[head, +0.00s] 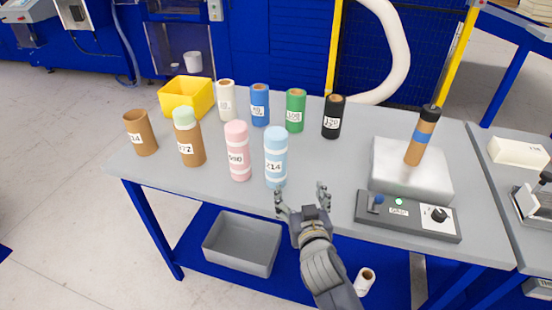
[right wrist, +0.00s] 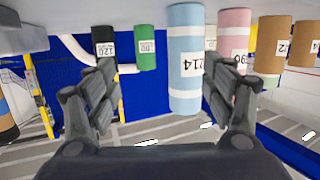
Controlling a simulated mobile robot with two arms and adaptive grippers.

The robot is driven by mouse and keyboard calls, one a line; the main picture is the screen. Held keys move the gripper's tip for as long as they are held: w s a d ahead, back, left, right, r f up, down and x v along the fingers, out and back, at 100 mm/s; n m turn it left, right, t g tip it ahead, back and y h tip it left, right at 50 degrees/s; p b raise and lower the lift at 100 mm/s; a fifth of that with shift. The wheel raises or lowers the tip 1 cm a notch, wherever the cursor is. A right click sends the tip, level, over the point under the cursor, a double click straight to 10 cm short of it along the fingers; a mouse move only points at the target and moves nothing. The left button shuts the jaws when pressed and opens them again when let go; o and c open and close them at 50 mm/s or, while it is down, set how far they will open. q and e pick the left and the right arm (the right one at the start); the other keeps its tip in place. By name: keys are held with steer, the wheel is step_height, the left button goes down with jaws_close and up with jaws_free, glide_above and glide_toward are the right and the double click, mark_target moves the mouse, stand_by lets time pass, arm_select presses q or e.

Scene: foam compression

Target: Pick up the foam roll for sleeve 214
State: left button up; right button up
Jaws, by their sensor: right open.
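The light blue foam roll (head: 276,150) labelled 214 stands upright near the table's front edge; it also shows between the fingers in the right wrist view (right wrist: 186,50). My right gripper (head: 301,190) is open and empty, just in front and to the right of this roll in the head view. Its fingers also show in the right wrist view (right wrist: 158,68), apart and not closed on anything. A hollow brown sleeve (head: 143,138) at the far left has a label that ends in 14; its first digit is hard to read. My left gripper is not in view.
A pink roll (head: 237,165) stands close left of the light blue one. A brown sleeve with green foam (head: 187,148) is farther left. White, blue, green and black rolls (head: 333,120) stand behind.

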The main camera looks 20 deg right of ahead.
mark_target(278, 152)
steer(key=w+r, duration=0.1)
steer(key=w, duration=0.1)
steer(key=w+a+r+t+p, duration=0.1)
steer(key=w+r, duration=0.1)
steer(key=w, duration=0.1)
steer(key=w+a+r+t, duration=0.1)
steer(key=w+r, duration=0.1)
steer(key=w, duration=0.1)
steer(key=shift+w+r+n+y, duration=0.1)
steer(key=shift+w+n+y, duration=0.1)
steer(key=shift+n+y, duration=0.15)
steer(key=shift+w, duration=0.3)
steer(key=shift+w+r+p, duration=0.15)
steer(key=shift+w+p, duration=0.3)
steer(key=shift+w, duration=0.05)
steer(key=w+p, duration=0.1)
steer(key=w, duration=0.2)
steer(key=shift+w+r, duration=0.15)
steer(key=shift+w+d, duration=0.15)
steer(key=shift+w, duration=0.4)
steer(key=shift+s, duration=0.1)
steer(key=shift+c, duration=0.8)
steer(key=c, duration=1)
